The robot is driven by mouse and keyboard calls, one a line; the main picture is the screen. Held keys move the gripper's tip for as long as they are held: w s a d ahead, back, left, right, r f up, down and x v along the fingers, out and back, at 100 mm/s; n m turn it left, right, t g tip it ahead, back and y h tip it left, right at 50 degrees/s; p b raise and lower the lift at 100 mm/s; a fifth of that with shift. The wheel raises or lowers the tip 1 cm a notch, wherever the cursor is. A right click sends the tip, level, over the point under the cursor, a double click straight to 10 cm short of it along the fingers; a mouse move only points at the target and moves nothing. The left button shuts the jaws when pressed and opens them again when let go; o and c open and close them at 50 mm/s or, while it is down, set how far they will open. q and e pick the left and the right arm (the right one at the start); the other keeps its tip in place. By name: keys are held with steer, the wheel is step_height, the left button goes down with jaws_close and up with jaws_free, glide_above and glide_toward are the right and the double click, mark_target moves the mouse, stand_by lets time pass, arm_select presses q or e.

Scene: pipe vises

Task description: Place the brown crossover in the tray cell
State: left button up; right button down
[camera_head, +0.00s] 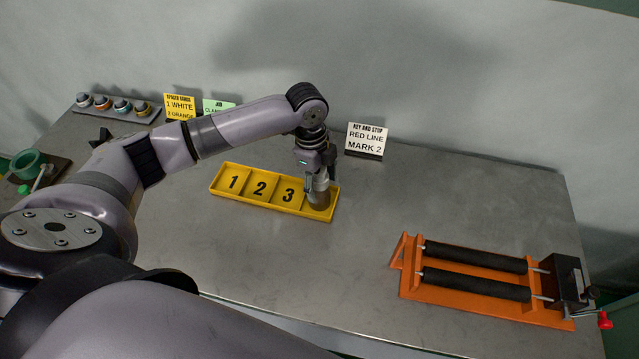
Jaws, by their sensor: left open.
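The yellow tray (233,194) lies on the table with cells marked 1, 2 and 3, and a further cell at its right end. The brown crossover (319,201) is in that right end cell, directly below my left gripper (317,184). My left gripper points down with its fingers at the top of the crossover and is open. The fingers and the crossover overlap in the view, so I cannot tell whether they touch. My right gripper is not in view.
An orange roller stand (471,299) with black rollers and a red knob is at the right. A white sign (366,140) stands behind the tray. The table's middle is clear.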

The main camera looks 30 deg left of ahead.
arm_select(q)
steer(key=r, duration=0.3)
steer(key=a+r+b, duration=0.1)
steer(key=r, duration=0.7)
steer(key=shift+a, duration=0.15)
